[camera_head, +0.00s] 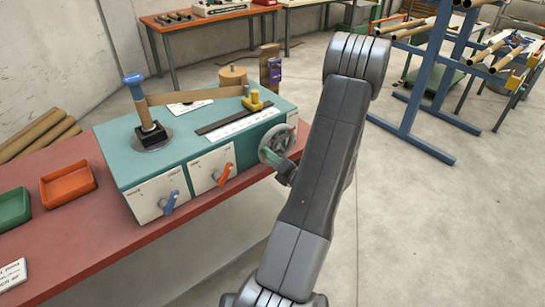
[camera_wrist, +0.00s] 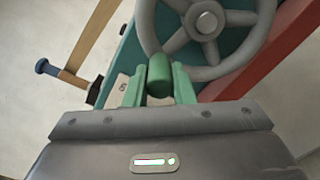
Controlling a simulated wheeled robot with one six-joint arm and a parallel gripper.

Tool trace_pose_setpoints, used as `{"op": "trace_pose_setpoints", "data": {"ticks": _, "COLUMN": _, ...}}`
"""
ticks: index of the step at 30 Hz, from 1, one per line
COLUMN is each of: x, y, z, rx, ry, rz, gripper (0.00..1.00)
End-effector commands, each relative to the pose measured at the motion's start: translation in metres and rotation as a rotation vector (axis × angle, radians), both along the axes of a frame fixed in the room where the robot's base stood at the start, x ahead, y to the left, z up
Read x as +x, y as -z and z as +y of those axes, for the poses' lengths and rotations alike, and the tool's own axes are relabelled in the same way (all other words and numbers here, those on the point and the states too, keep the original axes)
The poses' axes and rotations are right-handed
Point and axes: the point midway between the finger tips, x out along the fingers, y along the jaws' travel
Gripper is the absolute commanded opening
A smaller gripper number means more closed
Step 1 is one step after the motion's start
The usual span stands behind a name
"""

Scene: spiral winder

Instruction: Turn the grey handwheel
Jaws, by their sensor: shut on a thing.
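The grey handwheel (camera_head: 277,144) is a spoked wheel on the right end of the teal winder box (camera_head: 210,125). It also shows large at the top of the wrist view (camera_wrist: 207,22), with its hub in view. A green handle (camera_wrist: 159,76) sits at the wheel's rim. My gripper (camera_wrist: 159,86) has its green fingers on both sides of this handle and is shut on it. In the head view my gripper (camera_head: 283,164) is at the wheel's lower part, partly hidden by my dark arm.
The winder stands on a red bench (camera_head: 90,225). An orange tray (camera_head: 68,184) and a green tray (camera_head: 14,208) lie at left. Blue (camera_head: 170,202) and orange (camera_head: 224,174) knobs are on the winder's front. A blue rack (camera_head: 425,90) stands at right; the floor between is clear.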

Motion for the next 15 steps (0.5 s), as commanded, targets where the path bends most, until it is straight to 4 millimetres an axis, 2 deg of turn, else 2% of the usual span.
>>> {"op": "trace_pose_setpoints", "data": {"ticks": 5, "x": 0.0004, "y": -0.0002, "z": -0.0005, "rx": 0.0, "ry": 0.002, "rz": -0.002, "gripper": 0.0}}
{"op": "trace_pose_setpoints", "data": {"ticks": 6, "x": 0.0004, "y": -0.0003, "z": -0.0005, "rx": 0.0, "ry": 0.002, "rz": -0.002, "gripper": 0.26}}
{"op": "trace_pose_setpoints", "data": {"ticks": 9, "x": 0.0003, "y": -0.0003, "z": -0.0004, "rx": 0.0, "ry": 0.002, "rz": -0.002, "gripper": 0.44}}
{"op": "trace_pose_setpoints", "data": {"ticks": 15, "x": 0.0002, "y": -0.0001, "z": -0.0002, "rx": 0.0, "ry": 0.001, "rz": -0.001, "gripper": 0.44}}
